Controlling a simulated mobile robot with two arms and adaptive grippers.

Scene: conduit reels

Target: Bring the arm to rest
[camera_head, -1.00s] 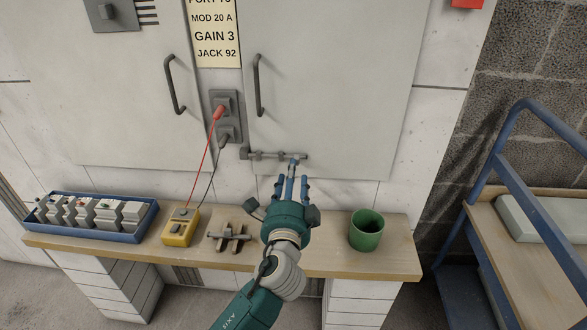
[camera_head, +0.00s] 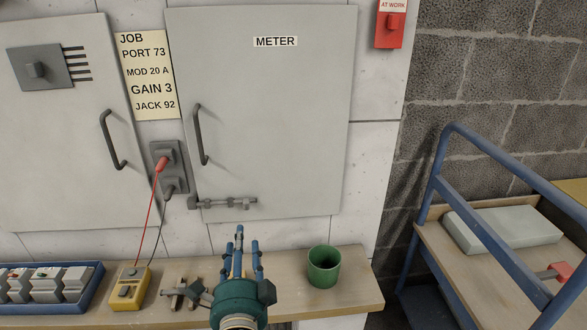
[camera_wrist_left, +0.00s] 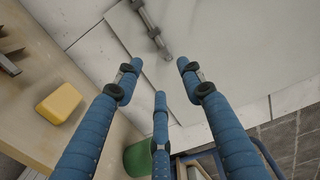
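My left gripper (camera_head: 241,240) is teal with blue fingers and points up above the wooden bench (camera_head: 345,290). Its fingers are spread with nothing between them, as the left wrist view (camera_wrist_left: 159,74) also shows. In the head view the fingertips lie below the sliding bolt (camera_head: 222,203) of the closed METER door (camera_head: 270,110). In the wrist view the bolt (camera_wrist_left: 152,30) lies beyond the fingers, apart from them. My right gripper is not in view.
On the bench are a blue tray of modules (camera_head: 95,290), a yellow meter (camera_head: 128,290) with leads to a wall socket (camera_head: 167,165), grey metal parts (camera_head: 180,292) and a green cup (camera_head: 324,267) close right of my gripper. A blue-railed cart (camera_head: 437,220) stands at the right.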

